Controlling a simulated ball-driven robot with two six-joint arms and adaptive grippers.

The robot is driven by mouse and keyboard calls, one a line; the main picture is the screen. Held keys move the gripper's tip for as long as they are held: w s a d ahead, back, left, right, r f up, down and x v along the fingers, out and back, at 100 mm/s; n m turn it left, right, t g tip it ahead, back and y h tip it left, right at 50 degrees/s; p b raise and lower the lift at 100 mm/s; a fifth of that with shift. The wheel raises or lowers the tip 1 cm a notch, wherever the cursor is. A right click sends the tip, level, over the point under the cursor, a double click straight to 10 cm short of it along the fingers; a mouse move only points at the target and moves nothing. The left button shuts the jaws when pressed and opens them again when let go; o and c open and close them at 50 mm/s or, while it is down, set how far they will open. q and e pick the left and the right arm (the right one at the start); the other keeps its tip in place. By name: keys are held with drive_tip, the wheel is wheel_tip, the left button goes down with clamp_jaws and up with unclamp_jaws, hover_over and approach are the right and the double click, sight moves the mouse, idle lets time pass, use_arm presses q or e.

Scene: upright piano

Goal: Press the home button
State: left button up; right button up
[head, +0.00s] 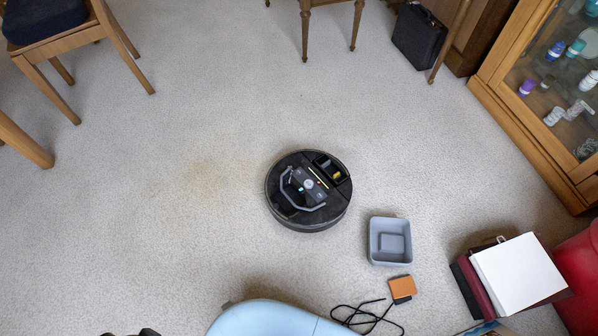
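A round black robot vacuum (328,215) sits on the carpet near the middle of the head view. Its top carries a grey curved handle, a dark panel with small light marks (309,184), a thin yellowish strip and an open black compartment at its upper right. The home button is too small to tell apart from the other marks on the panel. Neither of my grippers shows clearly. A small dark shape at the bottom edge, left of centre, is cut off and I cannot tell what it is.
A grey square bin (390,241) stands right of the vacuum. Below it lie an orange-and-black block (402,288) and a black cable (367,315). Stacked books or folders (518,274) and a glass cabinet (530,110) stand right. Wooden chair (75,60) upper left. Carpet left is clear.

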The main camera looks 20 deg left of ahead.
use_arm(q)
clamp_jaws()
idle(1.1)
